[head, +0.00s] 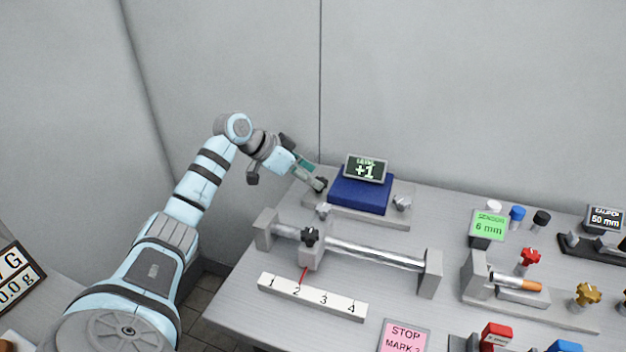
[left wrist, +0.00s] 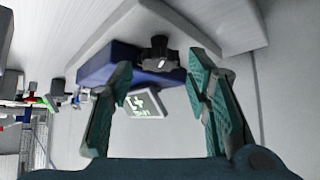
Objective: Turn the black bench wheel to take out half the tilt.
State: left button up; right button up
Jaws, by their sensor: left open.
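The black bench wheel (head: 320,185) is at the left end of the blue block (head: 360,192), which sits on a grey base. A level display (head: 365,169) on the block reads +1. My left gripper (head: 311,172) is open at the wheel, coming from the back left. In the left wrist view the wheel (left wrist: 158,52) shows beyond and between the spread teal fingertips (left wrist: 160,70), with gaps on both sides; I see no contact. The display (left wrist: 142,104) shows there upside down. My right gripper is not in view.
In front is a rail (head: 375,255) with a black-knobbed slider (head: 310,238) and a numbered scale (head: 312,296). A sensor display (head: 489,226) reads 6 mm; coloured knobs stand at the right. Walls close off the back.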

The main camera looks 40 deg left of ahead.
pick_arm(q)
jog(key=shift+x, duration=0.75)
jog(key=shift+f, duration=0.1)
